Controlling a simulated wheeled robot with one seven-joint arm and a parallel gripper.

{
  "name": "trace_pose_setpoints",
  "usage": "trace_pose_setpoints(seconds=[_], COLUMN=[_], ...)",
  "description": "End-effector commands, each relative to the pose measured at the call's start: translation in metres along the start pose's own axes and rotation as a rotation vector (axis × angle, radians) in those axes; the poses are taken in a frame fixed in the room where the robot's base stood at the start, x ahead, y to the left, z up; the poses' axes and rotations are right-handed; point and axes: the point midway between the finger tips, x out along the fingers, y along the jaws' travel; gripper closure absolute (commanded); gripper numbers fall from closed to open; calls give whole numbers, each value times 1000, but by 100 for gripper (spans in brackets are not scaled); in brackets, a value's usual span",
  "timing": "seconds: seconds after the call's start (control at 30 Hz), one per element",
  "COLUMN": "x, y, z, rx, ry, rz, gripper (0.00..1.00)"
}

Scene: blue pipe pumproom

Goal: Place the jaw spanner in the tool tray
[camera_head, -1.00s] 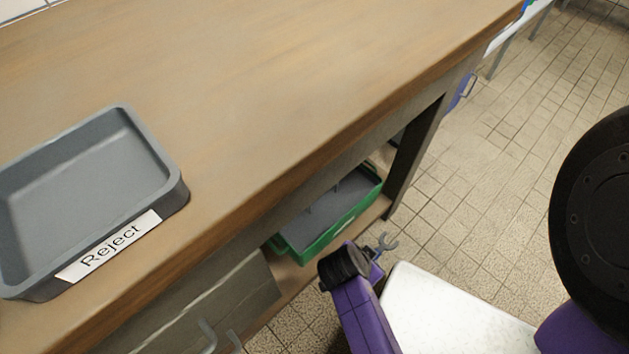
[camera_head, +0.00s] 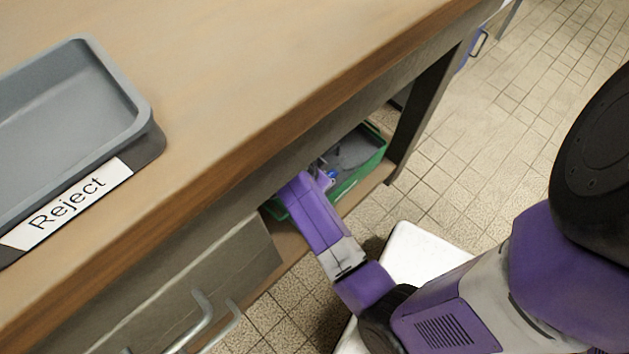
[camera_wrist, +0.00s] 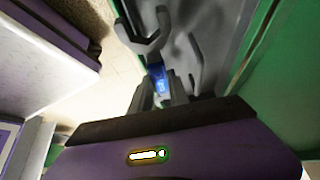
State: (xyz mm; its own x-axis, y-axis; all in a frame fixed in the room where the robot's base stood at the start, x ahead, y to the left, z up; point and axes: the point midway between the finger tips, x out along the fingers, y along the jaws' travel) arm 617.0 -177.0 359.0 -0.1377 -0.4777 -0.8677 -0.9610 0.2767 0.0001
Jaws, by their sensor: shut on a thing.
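The jaw spanner (camera_wrist: 146,38) is grey with an open jaw and a blue band near the fingers. My gripper (camera_wrist: 161,90) is shut on it, and the jaw end points away from the wrist. The tool tray (camera_head: 357,181) is green with a grey inside, on the shelf under the bench. In the head view my gripper (camera_head: 326,178) is at the tray, over its left part, and the arm hides much of the tray and spanner. In the wrist view the tray's green wall (camera_wrist: 257,45) is to the right, and the spanner is over or beside the grey inside; contact cannot be told.
The wooden bench top (camera_head: 270,70) overhangs the shelf closely above my arm. A grey tray marked Reject (camera_head: 139,125) stands on it. A drawer front with handles (camera_head: 190,285) is left of the shelf opening. A bench leg (camera_head: 425,115) stands right of the tray.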

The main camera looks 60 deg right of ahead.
Motion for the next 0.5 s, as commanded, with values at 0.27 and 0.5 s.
trace_pose_setpoints(seconds=[0.27, 0.5], x=[1, 12], y=[-20, -30], z=[0, 6], rx=[4, -1], ry=[-1, 1], rz=[2, 1], gripper=[100, 100])
